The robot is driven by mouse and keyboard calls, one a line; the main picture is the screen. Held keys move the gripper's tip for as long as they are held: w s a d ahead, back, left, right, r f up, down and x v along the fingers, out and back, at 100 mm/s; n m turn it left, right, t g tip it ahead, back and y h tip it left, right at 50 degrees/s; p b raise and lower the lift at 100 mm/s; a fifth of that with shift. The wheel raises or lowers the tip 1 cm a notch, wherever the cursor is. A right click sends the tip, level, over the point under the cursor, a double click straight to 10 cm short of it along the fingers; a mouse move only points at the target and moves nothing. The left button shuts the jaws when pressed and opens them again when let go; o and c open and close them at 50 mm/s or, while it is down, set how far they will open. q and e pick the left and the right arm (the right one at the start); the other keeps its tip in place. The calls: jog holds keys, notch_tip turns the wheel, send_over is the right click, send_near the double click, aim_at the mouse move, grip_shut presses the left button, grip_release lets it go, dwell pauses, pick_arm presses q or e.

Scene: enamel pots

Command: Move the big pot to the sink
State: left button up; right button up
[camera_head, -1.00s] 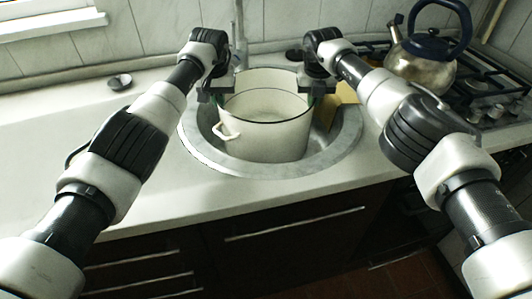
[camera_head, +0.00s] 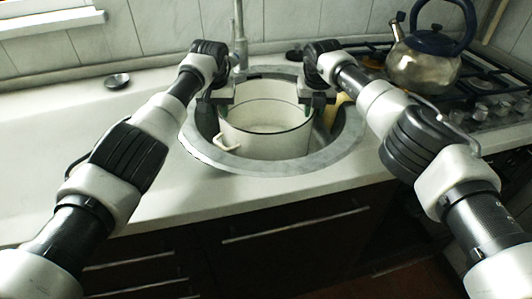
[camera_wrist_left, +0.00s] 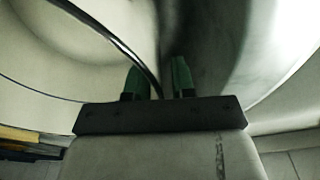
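The big white enamel pot (camera_head: 265,142) with a dark rim stands upright inside the round metal sink (camera_head: 340,150). Its lower part is hidden by the sink's front edge. A pot handle (camera_head: 222,144) shows at the front left. My left gripper (camera_head: 218,108) is at the pot's left rim. In the left wrist view, its green fingertips (camera_wrist_left: 158,78) are apart on either side of the dark rim (camera_wrist_left: 128,50), with a gap showing. My right gripper (camera_head: 314,106) is at the pot's right rim; its finger gap is too small to tell.
A faucet (camera_head: 239,40) rises behind the sink. A metal kettle (camera_head: 425,68) with a blue handle stands on the gas stove (camera_head: 490,100) at right. A yellow item (camera_head: 338,104) is at the sink's right side. The counter (camera_head: 60,130) left is mostly clear.

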jog(key=shift+a, duration=0.1)
pick_arm(q)
jog(key=shift+r, duration=0.15)
jog(key=r, duration=0.3)
jog(key=s+r, duration=0.1)
jog(key=r, duration=0.7)
jog(key=shift+s+r, duration=0.2)
jog(key=shift+s, duration=0.15)
pick_arm(e)
jog(key=r, duration=0.4)
jog(key=s+r, duration=0.1)
jog(key=r, duration=0.7)
jog(key=shift+s, duration=0.35)
jog(key=shift+f, duration=0.1)
